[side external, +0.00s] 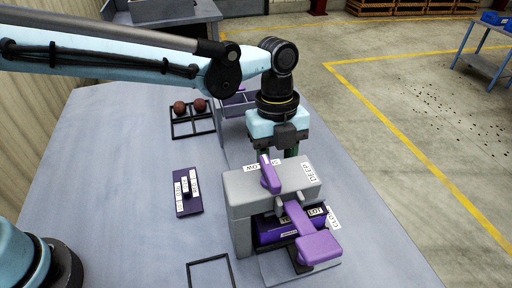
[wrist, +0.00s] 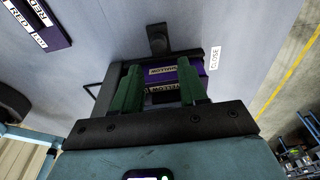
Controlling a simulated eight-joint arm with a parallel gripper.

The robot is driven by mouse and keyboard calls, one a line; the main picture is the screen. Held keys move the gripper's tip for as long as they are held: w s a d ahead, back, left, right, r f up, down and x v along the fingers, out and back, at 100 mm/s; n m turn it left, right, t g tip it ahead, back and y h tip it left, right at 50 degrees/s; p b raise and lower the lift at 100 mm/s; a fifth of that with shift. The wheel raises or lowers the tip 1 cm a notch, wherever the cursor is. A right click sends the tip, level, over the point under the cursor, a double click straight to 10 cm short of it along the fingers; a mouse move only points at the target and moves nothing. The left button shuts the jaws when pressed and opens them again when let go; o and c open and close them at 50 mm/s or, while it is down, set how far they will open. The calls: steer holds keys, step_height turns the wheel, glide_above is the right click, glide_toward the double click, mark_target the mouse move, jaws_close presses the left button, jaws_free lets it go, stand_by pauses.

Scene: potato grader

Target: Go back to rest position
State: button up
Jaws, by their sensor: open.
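My gripper (side external: 278,153) points down just behind the grey grader housing (side external: 240,190); its green fingertips are partly hidden by the housing. In the wrist view my gripper (wrist: 158,72) has its two green fingers apart, with a purple labelled part (wrist: 190,72) of the grader seen beyond and between them. I see nothing held, and cannot tell whether the fingers touch the grader. A purple lever (side external: 270,175) lies on top of the housing. A purple handle (side external: 318,247) slopes down at the front, above a purple labelled block (side external: 280,228).
A purple panel (side external: 188,193) with white labels lies left of the grader. A black rack (side external: 192,123) holds two reddish-brown round items. An empty black frame (side external: 210,272) lies at the front. The grey table (side external: 120,170) is clear on the left.

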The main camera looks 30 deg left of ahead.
steer(key=s+a+r+n+t, duration=0.1)
steer(key=a+r+n+t, duration=0.15)
steer(key=a+n, duration=0.45)
steer(key=s+a+r+n+t, duration=0.1)
steer(key=a+r+n+t, duration=0.1)
steer(key=a+r+n, duration=0.35)
steer(key=s+a+f+n+t, duration=0.1)
steer(key=s+a+n+t, duration=0.1)
steer(key=a+n, duration=0.5)
steer(key=s+a+f+n+t+y, duration=0.1)
steer(key=s+a+f+n+t, duration=0.1)
steer(key=s+a+n, duration=0.3)
steer(key=a+n, duration=0.2)
steer(key=a, duration=0.1)
steer(key=shift+s, duration=0.15)
